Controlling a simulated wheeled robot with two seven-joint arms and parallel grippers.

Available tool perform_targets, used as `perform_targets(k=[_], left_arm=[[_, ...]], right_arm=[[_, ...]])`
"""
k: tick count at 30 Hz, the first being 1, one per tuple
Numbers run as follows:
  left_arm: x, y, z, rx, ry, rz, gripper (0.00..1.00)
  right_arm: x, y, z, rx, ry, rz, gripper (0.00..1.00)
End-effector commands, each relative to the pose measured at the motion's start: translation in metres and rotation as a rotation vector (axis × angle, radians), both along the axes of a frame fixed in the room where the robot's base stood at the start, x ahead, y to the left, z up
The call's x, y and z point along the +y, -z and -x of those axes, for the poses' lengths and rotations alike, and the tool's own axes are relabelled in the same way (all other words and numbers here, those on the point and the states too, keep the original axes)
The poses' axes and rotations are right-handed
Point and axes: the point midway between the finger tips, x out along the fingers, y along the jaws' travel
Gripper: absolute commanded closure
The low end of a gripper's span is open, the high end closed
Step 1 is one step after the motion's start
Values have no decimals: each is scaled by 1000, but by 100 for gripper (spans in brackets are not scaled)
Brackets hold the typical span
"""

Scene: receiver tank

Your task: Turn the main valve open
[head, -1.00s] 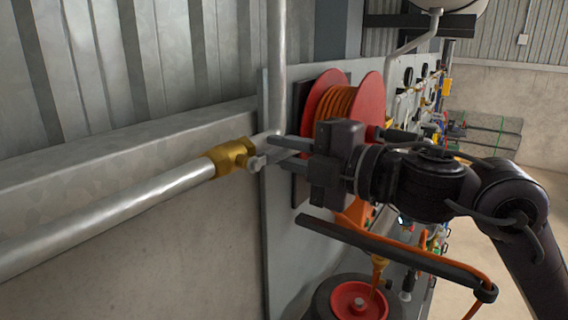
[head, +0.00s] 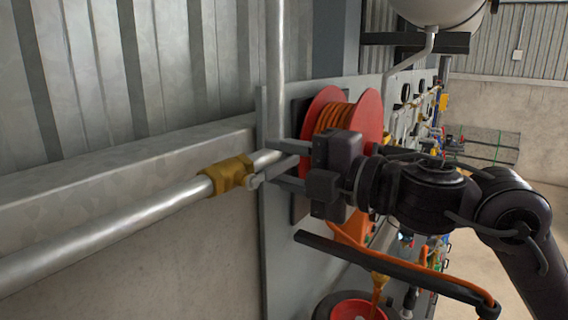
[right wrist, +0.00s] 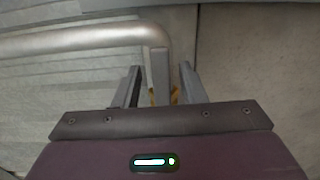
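The main valve has a brass body (head: 229,174) on the grey pipe, left of centre in the head view. Its grey lever (head: 279,168) points right from the body, toward my right gripper (head: 282,164). My right gripper is open, with one finger above the lever and one below it in the head view. In the right wrist view the lever (right wrist: 160,76) stands between the two spread fingers, with a gap visible on each side. A bit of brass (right wrist: 160,96) shows behind it. My left gripper is not in view.
A vertical pipe (head: 275,70) rises just behind the fingers. A red hose reel (head: 368,118) with orange hose is close behind my right gripper on the grey panel (head: 277,240). A dark bar (head: 385,262) with orange hose runs below. Gauges and fittings line the panel beyond.

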Motion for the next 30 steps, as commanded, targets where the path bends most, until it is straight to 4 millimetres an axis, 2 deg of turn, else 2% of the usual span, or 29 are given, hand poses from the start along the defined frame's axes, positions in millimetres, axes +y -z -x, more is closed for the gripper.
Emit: perform_targets(k=[8,21,30], left_arm=[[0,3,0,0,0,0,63],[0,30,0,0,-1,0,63],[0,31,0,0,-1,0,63]], right_arm=[[-4,2,2,1,1,1,63],[-57,3,40,-1,2,1,63],[-63,1,46,1,0,0,63]])
